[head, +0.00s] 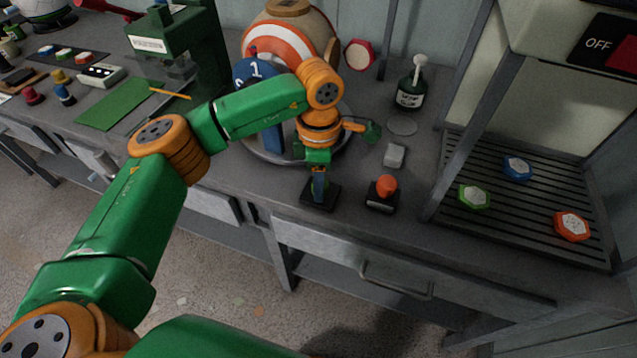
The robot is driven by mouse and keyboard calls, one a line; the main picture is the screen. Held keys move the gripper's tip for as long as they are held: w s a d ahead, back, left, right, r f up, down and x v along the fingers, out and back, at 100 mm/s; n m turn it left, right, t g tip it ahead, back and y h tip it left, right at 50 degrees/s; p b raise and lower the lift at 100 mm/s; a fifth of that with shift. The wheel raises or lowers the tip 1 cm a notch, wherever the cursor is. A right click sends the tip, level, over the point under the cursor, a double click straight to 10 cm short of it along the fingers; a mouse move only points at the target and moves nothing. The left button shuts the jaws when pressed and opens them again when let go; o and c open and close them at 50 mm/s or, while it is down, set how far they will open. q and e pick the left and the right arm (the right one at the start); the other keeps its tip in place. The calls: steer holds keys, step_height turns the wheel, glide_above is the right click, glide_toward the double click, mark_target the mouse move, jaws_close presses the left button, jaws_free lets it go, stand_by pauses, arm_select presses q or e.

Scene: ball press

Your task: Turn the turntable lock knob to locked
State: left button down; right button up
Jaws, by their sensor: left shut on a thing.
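My left gripper (319,183) points down at the bench's front edge, in front of the turntable. Its fingers are shut on the lock knob, which they mostly hide. The knob's dark square base (312,203) shows below and around the fingertips. I cannot read which way the knob is turned. The grey turntable (252,152) shows as a rim behind my arm. On it are a large orange-and-white striped ball (270,40) and a blue piece marked 1 (255,72), partly covered by my arm. My right gripper is not in view.
An orange button on a dark base (386,187) and a grey block (395,155) stand close to the right of my gripper. A dark bottle (410,92) is behind them. A slatted rack (500,222) with coloured octagonal pieces is further right. A green press (175,45) stands back left.

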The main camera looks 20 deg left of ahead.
arm_select(q)
steer(key=shift+m, duration=0.7)
steer(key=shift+c, duration=2.3)
jaws_free()
steer(key=shift+d, duration=0.1)
steer(key=shift+r, duration=0.15)
step_height(320, 180, up, 7)
steer(key=shift+f+b, duration=0.1)
steer(key=shift+b, duration=0.3)
